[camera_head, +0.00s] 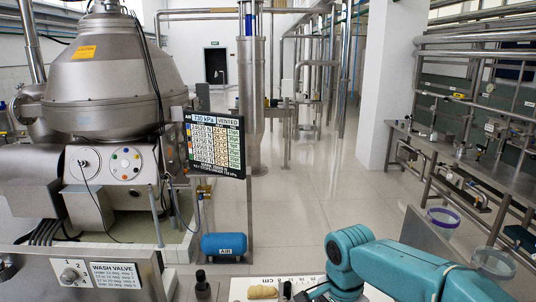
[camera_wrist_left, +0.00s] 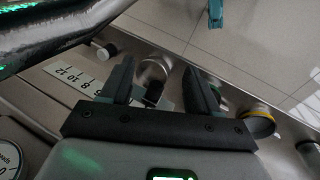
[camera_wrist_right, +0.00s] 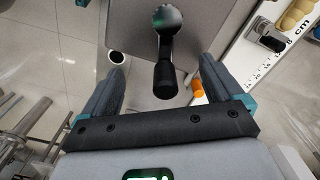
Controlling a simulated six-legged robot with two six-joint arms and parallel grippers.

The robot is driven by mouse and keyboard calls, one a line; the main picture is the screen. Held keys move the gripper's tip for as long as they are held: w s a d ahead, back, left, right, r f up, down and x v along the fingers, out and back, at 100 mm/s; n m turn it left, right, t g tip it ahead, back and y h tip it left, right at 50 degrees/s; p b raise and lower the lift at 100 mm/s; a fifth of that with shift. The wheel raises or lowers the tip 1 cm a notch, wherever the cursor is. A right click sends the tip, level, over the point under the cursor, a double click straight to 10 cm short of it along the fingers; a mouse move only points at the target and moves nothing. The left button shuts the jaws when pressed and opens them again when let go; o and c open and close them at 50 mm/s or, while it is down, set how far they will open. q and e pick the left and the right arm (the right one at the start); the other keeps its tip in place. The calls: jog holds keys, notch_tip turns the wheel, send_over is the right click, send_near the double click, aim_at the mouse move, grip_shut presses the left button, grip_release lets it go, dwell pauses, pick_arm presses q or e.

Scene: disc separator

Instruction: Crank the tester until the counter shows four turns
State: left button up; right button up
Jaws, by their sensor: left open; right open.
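My right gripper (camera_wrist_right: 160,95) is open in the right wrist view. A dark handle (camera_wrist_right: 165,78) with a shiny rounded end stands between its fingers, with gaps on both sides; I cannot tell for sure that it is the tester's crank. My left gripper (camera_wrist_left: 160,85) is open in the left wrist view, with a small black part (camera_wrist_left: 153,92) and a round metal piece (camera_wrist_left: 155,69) seen between its fingers. In the head view a black knobbed post (camera_head: 202,284) shows at the bottom edge. I can read no turn counter in any view.
A yellow-rimmed round cup (camera_wrist_left: 258,123) is right of my left gripper. The separator (camera_head: 105,75), wash valve panel (camera_head: 115,274) and blue air tank (camera_head: 224,244) stand left.

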jog(key=r, duration=0.1)
jog(key=r+p, duration=0.1)
jog(key=r, duration=0.1)
jog(key=shift+w+r+p, duration=0.2)
jog(key=shift+w+p, duration=0.05)
jog(key=shift+p, duration=0.15)
jog(key=r, duration=0.3)
jog(key=shift+s+r, duration=0.25)
jog(key=shift+r, duration=0.25)
jog(key=shift+w, duration=0.15)
